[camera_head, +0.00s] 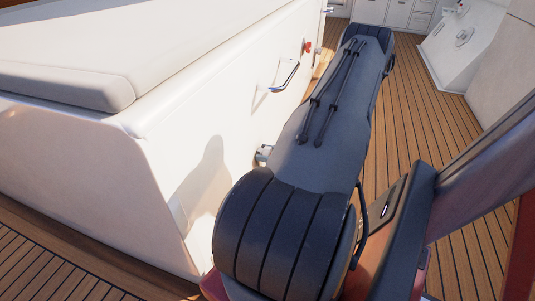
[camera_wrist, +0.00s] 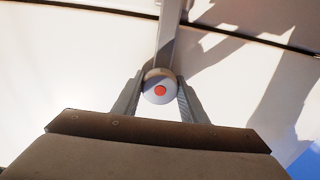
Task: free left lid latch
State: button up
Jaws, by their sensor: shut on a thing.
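The latch (camera_wrist: 160,92) shows in the wrist view as a pale round knob with a red centre, at the end of a grey metal strip running up the picture. My gripper (camera_wrist: 161,80) has one grey finger on each side of the knob and is shut on it. In the head view my arm hides the gripper, and I cannot make out this latch there.
In the head view a white locker wall (camera_head: 235,105) with a cushioned top (camera_head: 110,45) runs along the left. A bar handle (camera_head: 284,78) and a small red fitting (camera_head: 307,46) are on it. Open plank deck (camera_head: 425,110) lies to the right.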

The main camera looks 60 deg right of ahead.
jog(key=n+p, duration=0.3)
jog(key=p, duration=0.2)
jog(key=shift+r+n, duration=0.15)
jog(key=shift+n, duration=0.25)
jog(key=n+p, duration=0.4)
jog(key=shift+n, duration=0.3)
jog(key=n+p, duration=0.4)
jog(key=shift+n, duration=0.3)
jog(key=n+p, duration=0.3)
jog(key=n, duration=0.1)
jog(key=shift+n, duration=0.3)
jog(key=shift+c, duration=0.2)
jog(key=shift+o, duration=0.2)
jog(key=o, duration=1)
